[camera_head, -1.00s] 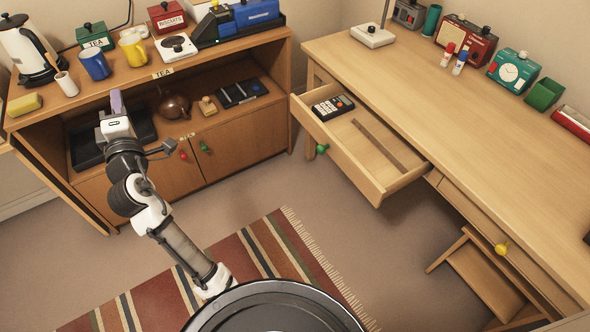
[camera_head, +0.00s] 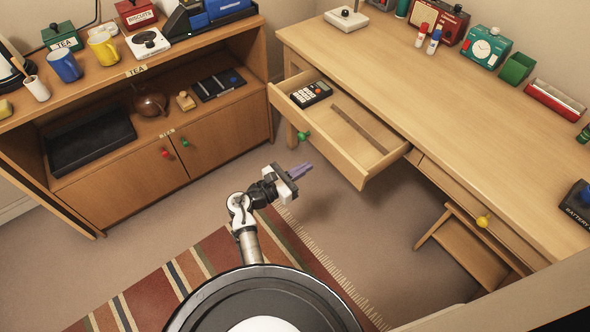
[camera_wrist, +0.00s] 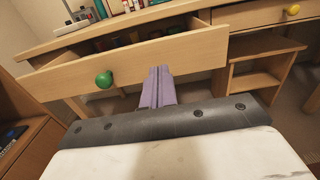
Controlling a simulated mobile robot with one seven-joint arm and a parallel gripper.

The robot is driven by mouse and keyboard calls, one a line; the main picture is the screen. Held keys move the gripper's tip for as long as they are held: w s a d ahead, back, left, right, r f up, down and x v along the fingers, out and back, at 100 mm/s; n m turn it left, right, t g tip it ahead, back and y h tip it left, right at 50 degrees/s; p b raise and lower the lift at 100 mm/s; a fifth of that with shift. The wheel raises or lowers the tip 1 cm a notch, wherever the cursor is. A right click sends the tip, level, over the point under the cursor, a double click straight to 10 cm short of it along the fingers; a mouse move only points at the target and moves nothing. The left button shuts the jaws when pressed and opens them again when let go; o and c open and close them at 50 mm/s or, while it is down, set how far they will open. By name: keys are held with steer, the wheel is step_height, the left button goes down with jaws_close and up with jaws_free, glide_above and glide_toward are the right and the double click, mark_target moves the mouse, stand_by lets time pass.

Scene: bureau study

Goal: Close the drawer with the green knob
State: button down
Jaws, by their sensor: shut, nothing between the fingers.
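The drawer with the green knob is pulled well out of the desk; its front board (camera_wrist: 150,68) faces me in the wrist view, and its side wall shows in the head view (camera_head: 384,166). The green knob (camera_head: 304,136) is on the front and also shows in the wrist view (camera_wrist: 104,80), left of my fingers. My gripper (camera_head: 302,170) is shut and empty, below and in front of the drawer front in the head view. Its purple fingers (camera_wrist: 159,88) point at the front board, right of the knob. I cannot tell whether they touch it.
A calculator (camera_head: 311,94) lies inside the open drawer. The tea cabinet (camera_head: 125,190) stands at left. A striped rug (camera_head: 190,275) covers the floor beside my base.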

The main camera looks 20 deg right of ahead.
mark_target(334, 150)
steer(key=p+x, duration=0.1)
steer(key=x, duration=0.7)
steer(key=shift+w+d+p, duration=0.2)
steer(key=shift+d+p, duration=0.1)
steer(key=shift+d, duration=0.05)
steer(key=shift+w+d, duration=0.2)
steer(key=shift+d, duration=0.35)
steer(key=b+x, duration=0.3)
steer(key=x, duration=0.6)
steer(key=b+x, duration=0.3)
steer(key=x, duration=0.7)
steer(key=shift+d+f+b, duration=0.2)
steer(key=shift+d+b, duration=0.1)
steer(key=shift+b, duration=0.05)
steer(key=shift+w+d+b, duration=0.25)
steer(key=shift+d+b, duration=0.05)
steer(key=shift+d, duration=0.3)
steer(key=shift+w+d+r, duration=0.1)
steer(key=shift+r, duration=0.3)
steer(key=shift+r, duration=0.1)
